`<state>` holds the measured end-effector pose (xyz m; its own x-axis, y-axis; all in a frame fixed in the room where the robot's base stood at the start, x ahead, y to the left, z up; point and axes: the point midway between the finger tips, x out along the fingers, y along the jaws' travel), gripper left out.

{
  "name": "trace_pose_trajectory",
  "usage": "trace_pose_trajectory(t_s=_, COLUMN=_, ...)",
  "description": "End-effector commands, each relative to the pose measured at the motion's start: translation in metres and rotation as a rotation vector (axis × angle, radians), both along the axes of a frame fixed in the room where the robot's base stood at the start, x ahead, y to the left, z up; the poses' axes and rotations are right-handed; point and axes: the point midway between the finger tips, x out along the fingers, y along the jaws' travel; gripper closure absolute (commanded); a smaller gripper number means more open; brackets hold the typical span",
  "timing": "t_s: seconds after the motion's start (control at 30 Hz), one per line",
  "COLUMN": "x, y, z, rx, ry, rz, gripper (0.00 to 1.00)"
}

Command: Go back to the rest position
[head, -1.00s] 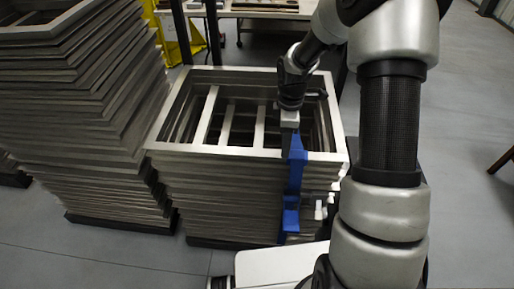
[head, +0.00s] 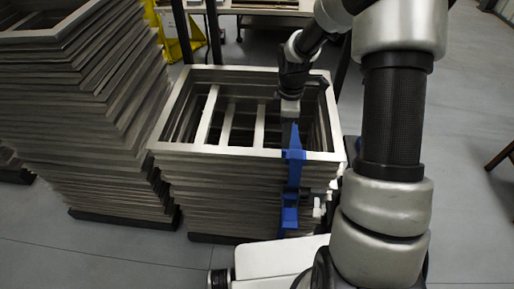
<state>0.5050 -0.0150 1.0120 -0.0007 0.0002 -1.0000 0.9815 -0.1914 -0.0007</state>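My arm reaches down from the upper right to the front edge of the middle stack of metal frames (head: 220,190). My gripper (head: 290,215) hangs at the end of it, with long blue parts along the front face of that stack, right of its middle. I see the blue parts nearly edge-on, so the gap between the fingers does not show. I cannot tell whether they touch the frames. No frame is seen lifted off the stack.
A taller, uneven stack of grey frames (head: 80,120) stands at the left. A workbench (head: 262,8) and a yellow stand (head: 182,35) are behind. Dark posts rise behind the middle stack. Grey floor (head: 462,110) is open at the right, with a brown leg at the edge.

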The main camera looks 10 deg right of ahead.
Motion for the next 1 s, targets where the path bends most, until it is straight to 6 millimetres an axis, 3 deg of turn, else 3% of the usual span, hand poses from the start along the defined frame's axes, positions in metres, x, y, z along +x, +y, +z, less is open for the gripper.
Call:
trace_pose_trajectory(t_s=0.2, x=0.000, y=0.000, z=0.018, rx=0.000, ry=-0.001, rz=0.000, gripper=0.52)
trace_pose_trajectory(t_s=0.77, x=0.000, y=0.000, z=0.022, rx=-0.003, ry=-0.006, rz=-0.009, gripper=0.52)
trace_pose_trajectory(t_s=0.87, x=-0.004, y=-0.001, z=0.044, rx=-0.016, ry=-0.029, rz=-0.060, gripper=0.52)
trace_pose_trajectory(t_s=1.0, x=-0.023, y=-0.003, z=0.105, rx=-0.041, ry=-0.100, rz=-0.232, gripper=0.52)
